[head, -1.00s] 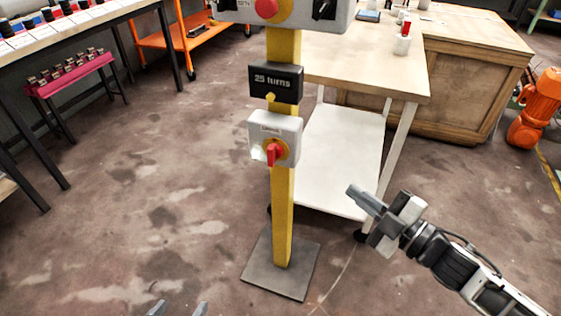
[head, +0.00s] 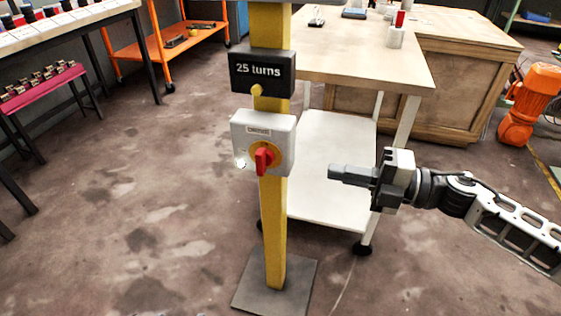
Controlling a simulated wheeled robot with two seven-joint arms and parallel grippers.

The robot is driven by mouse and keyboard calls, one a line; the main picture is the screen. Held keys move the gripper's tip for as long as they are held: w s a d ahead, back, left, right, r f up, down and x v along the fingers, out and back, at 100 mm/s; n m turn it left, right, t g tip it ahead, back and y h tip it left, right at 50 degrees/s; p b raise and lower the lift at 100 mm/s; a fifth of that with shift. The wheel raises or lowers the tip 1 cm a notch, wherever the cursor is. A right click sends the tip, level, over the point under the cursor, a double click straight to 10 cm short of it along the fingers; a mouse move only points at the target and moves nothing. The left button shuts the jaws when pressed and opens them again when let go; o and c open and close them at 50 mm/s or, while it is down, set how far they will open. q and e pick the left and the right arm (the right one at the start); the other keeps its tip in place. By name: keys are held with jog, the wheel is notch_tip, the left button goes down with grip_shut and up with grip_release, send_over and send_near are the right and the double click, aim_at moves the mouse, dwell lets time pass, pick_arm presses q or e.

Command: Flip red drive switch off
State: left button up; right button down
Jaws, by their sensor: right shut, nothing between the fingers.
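The red drive switch (head: 263,160) is a red rotary handle on a yellow disc, on the front of a light grey box (head: 282,126) fixed to a yellow post. Its handle stands about upright. A small pale lamp (head: 240,162) sits to the left of the handle. My right gripper (head: 334,173) is to the right of the box, shut and empty, with its fingers pointing left toward the switch and a gap between them. My left gripper is out of view.
A black "25 turns" display (head: 262,72) is above the switch box on the yellow post (head: 273,230). A white-shelved table (head: 332,150) stands behind. A wooden cabinet (head: 465,80) is at the back right. The floor left of the post is clear.

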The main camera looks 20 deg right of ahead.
aim_at(264, 157)
jog(key=x, duration=1.1)
jog(key=shift+w+a, duration=0.2)
jog(key=shift+r, duration=0.1)
